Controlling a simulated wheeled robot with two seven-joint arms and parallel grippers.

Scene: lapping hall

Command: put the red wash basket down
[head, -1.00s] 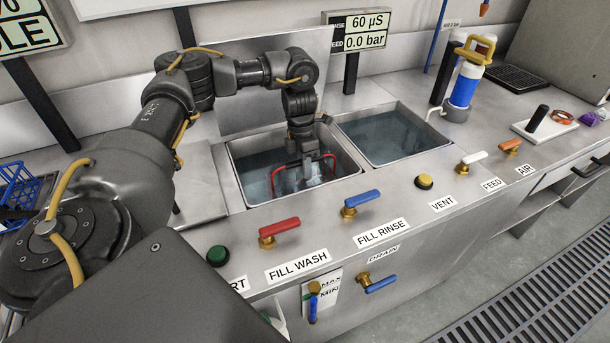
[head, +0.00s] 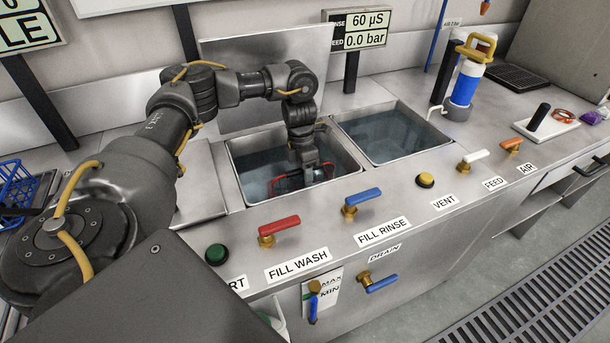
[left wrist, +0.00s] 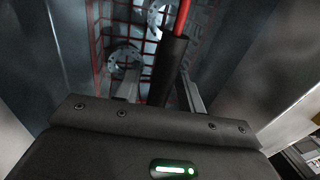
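The red wash basket (head: 283,181) is low inside the left wash tank (head: 243,185); in the head view only red parts by my gripper show. My left gripper (head: 308,179) points down into that tank and is shut on the basket's handle. In the left wrist view the fingers (left wrist: 160,92) stand either side of a black sleeve on the red handle. The basket's red wire mesh (left wrist: 98,55) lies below, with metal rings (left wrist: 124,58) in it. The basket's underside is hidden, so I cannot tell whether it touches the tank floor. My right gripper is out of view.
The rinse tank (head: 390,138) with water is to the right. A raised metal lid (head: 262,75) stands behind the wash tank. Red (head: 279,229) and blue (head: 361,197) valve levers line the front edge. A blue basket (head: 16,182) is at far left.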

